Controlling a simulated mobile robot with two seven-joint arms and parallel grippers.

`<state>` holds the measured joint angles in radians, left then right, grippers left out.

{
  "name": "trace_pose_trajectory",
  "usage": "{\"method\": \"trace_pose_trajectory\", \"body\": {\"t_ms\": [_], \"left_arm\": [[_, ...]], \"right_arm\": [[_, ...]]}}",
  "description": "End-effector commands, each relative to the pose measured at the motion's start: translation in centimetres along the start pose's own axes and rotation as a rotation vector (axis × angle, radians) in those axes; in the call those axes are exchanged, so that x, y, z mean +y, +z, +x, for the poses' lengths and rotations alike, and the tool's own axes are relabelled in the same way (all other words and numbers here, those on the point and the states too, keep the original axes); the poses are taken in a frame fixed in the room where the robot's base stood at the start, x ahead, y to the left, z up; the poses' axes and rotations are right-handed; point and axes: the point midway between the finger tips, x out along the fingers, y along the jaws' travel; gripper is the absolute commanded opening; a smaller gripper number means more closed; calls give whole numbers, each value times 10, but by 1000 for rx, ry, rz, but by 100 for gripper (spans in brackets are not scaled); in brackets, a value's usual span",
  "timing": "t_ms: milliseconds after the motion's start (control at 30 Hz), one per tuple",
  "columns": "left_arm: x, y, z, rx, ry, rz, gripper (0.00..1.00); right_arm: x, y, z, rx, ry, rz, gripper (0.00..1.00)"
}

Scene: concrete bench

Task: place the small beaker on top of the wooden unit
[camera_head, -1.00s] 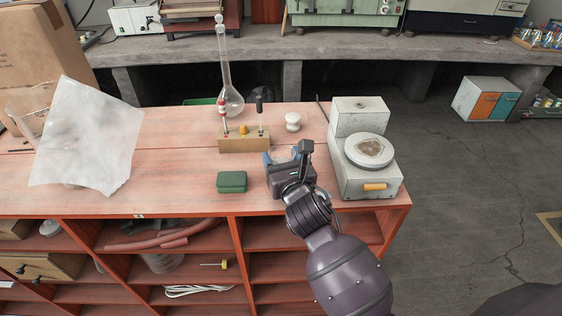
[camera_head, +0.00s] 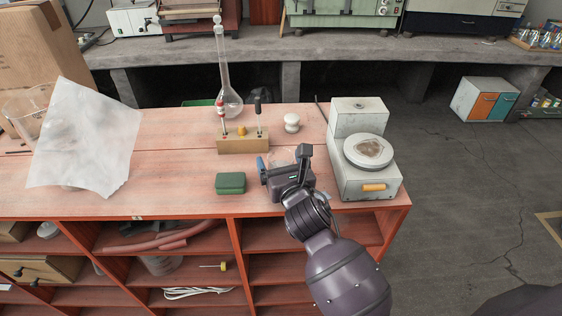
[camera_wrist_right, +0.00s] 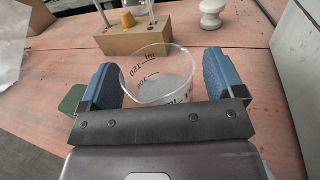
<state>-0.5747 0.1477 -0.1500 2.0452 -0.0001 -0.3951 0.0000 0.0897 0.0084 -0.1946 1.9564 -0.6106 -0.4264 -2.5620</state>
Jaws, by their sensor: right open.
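The small beaker (camera_wrist_right: 158,72) is clear glass with dark graduation marks. In the right wrist view it stands between the two blue fingers, with a visible gap on each side. In the head view the beaker (camera_head: 281,154) shows only faintly behind my right gripper (camera_head: 281,164). My right gripper is open around the beaker, low over the red-brown top of the wooden unit (camera_head: 180,150). The beaker appears to rest on that top; its base is partly hidden by the gripper body. My left gripper is not in view.
A wooden block with rods (camera_head: 243,143) and a white knob (camera_head: 292,121) are behind the beaker. A green box (camera_head: 231,183) lies left of the gripper, and a grey-white device (camera_head: 352,182) stands close on the right. A tall flask (camera_head: 226,80) stands behind.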

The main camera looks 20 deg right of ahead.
Motion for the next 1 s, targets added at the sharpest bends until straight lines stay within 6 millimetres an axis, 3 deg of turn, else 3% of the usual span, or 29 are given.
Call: {"method": "trace_pose_trajectory", "body": {"t_ms": [167,700,1000], "left_arm": [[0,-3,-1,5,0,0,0],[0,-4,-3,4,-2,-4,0],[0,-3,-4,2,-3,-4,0]], "right_arm": [[0,1,-16,0,0,-1,88],[0,1,-103,0,-1,0,88],[0,1,-120,-1,0,0,88]]}}
